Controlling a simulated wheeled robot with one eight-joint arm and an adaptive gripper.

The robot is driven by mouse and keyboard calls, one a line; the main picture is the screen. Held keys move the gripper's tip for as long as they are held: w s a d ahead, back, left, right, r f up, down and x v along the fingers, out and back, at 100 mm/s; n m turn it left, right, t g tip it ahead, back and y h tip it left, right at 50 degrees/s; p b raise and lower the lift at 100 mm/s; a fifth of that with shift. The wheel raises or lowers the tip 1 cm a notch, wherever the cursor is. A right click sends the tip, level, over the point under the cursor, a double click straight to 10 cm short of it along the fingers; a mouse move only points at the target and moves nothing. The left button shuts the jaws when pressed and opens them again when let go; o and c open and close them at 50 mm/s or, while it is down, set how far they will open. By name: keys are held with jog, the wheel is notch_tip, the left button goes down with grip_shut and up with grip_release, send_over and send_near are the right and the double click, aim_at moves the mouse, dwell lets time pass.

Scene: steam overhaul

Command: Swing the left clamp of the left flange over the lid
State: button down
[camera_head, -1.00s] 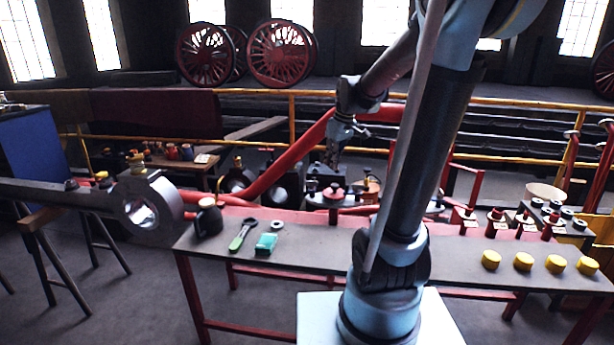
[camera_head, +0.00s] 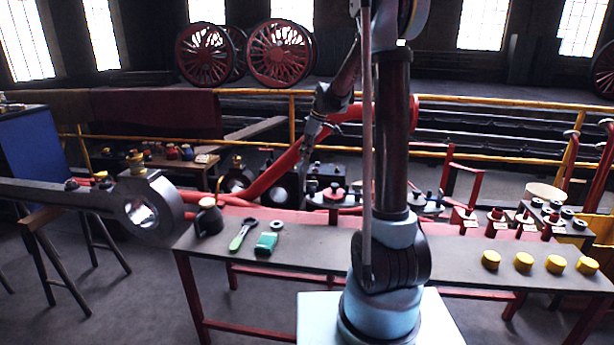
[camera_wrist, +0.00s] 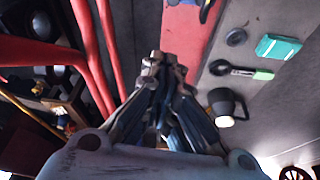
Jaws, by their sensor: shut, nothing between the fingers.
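My gripper (camera_head: 304,166) is shut and empty, pointing down over the back of the bench, left of a red round fitting with a knob (camera_head: 333,193). This fitting may be the left flange with its lid; its clamps are too small to make out. In the wrist view my closed fingers (camera_wrist: 166,64) hang over the bench's red strip (camera_wrist: 185,35), and no clamp or lid can be picked out there. A similar fitting (camera_head: 432,208) stands right of my arm's column, partly hidden.
Red pipes (camera_head: 285,172) run close behind and left of my gripper. A dark pot (camera_head: 208,218), a green-handled tool (camera_head: 240,236) and a teal box (camera_head: 266,243) lie on the left of the bench. Yellow caps (camera_head: 523,261) stand at the right. The front middle is bare.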

notch_tip(320, 180, down, 9)
jog(key=shift+s+d+f, duration=0.15)
jog(key=shift+d+f, duration=0.05)
jog(key=shift+d, duration=0.15)
dwell(0.7)
jog(key=shift+d, duration=0.15)
dwell(0.3)
